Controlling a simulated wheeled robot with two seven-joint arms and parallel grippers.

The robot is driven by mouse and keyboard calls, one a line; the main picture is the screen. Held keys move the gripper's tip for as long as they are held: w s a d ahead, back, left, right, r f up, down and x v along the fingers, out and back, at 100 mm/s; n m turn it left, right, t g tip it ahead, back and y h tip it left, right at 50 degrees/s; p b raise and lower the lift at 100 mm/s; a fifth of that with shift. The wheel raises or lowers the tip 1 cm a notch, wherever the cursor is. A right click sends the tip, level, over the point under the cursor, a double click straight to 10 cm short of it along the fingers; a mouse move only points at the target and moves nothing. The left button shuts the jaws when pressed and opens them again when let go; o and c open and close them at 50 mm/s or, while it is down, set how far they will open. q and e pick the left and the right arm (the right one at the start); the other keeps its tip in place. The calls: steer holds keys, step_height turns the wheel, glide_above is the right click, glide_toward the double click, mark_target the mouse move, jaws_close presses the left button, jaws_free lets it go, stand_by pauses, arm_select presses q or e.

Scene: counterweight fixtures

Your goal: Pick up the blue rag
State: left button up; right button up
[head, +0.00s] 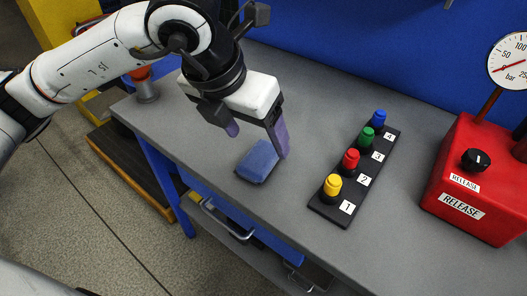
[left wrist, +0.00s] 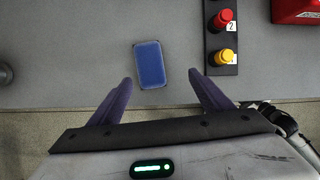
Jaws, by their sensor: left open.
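The blue rag (head: 257,162) is a small folded pad lying flat on the grey table near its front edge. It also shows in the left wrist view (left wrist: 150,65), upper centre, lying ahead of the fingertips and between their lines. My left gripper (head: 257,143) is open, with purple-grey fingers, just above and behind the rag in the head view. In the left wrist view my left gripper (left wrist: 174,88) has its fingers wide apart with nothing between them. My right gripper is not in view.
A black strip (head: 325,209) with yellow, red, green and blue buttons lies right of the rag. A red box (head: 482,180) labelled RELEASE, with a gauge (head: 509,61), stands further right. A blue wall (head: 330,45) closes the back. A grey-based object (head: 147,92) stands at the table's left.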

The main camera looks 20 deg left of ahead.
mark_target(260, 156)
arm_select(q)
steer(key=shift+y, duration=0.3)
steer(key=w+f, duration=0.1)
steer(key=w+a+f, duration=0.1)
steer(key=f, duration=0.1)
steer(key=shift+w+a+f, duration=0.1)
steer(key=shift+a+f, duration=0.05)
steer(key=shift+f, duration=0.05)
steer(key=shift+p+x, duration=0.65)
steer(key=shift+x, duration=2.45)
steer(key=c, duration=1.1)
